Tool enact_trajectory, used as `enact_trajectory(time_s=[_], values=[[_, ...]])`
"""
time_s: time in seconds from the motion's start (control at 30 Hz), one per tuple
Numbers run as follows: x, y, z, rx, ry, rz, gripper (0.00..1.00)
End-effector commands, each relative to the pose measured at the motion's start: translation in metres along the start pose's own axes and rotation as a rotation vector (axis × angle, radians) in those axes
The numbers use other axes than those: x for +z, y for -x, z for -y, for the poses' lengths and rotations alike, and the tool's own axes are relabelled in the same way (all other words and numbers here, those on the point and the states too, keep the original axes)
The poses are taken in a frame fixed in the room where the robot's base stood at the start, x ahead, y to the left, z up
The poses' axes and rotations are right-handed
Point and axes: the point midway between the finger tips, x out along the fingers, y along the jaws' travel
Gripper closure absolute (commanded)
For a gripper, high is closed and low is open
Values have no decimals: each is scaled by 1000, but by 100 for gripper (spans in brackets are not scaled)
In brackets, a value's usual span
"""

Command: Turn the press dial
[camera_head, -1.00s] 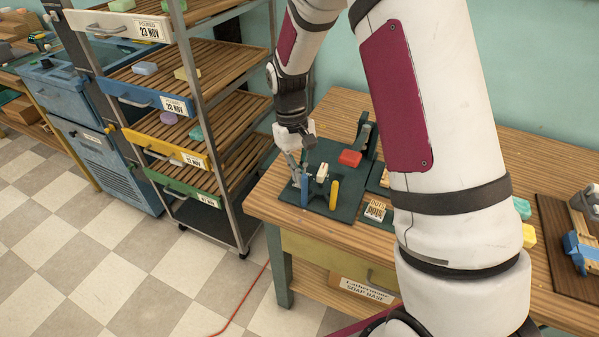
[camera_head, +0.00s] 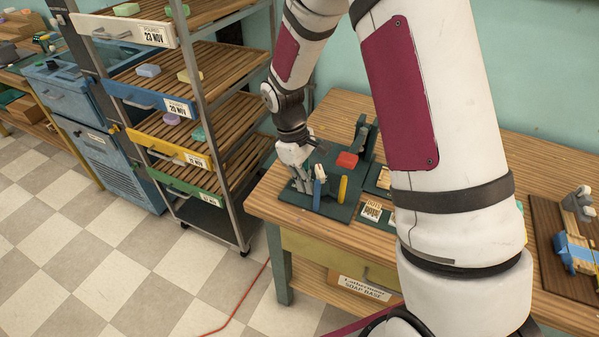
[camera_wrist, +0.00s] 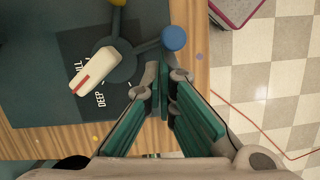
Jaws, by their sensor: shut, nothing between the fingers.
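The press dial shows in the wrist view as a dark teal hub (camera_wrist: 117,62) with spokes. It carries a cream pointer (camera_wrist: 95,70) with a red stripe, a blue-ended handle (camera_wrist: 174,38) and a yellow-ended one (camera_wrist: 118,2). The pointer lies over a dark plate lettered "DEEP" and another partly covered word. In the head view the blue handle (camera_head: 317,194) and yellow handle (camera_head: 342,189) stand upright on the press base. My gripper (camera_wrist: 160,82) is shut and empty, its tips beside the hub, close to the blue handle's spoke. Contact cannot be told. It also shows in the head view (camera_head: 302,183).
The press's red block (camera_head: 347,160) and upright post stand behind the dial. Small labelled cards (camera_head: 371,211) lie to its right on the wooden table (camera_head: 268,200). A shelf rack (camera_head: 215,130) with soaps stands left. My arm hides the table's middle.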

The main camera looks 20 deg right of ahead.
Motion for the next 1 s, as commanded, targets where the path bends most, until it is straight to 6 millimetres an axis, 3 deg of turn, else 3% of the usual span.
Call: enact_trajectory(time_s=[0.7,1.0], values=[[37,-8,-5,155,624,1,100],[43,-11,-10,175,702,1,100]])
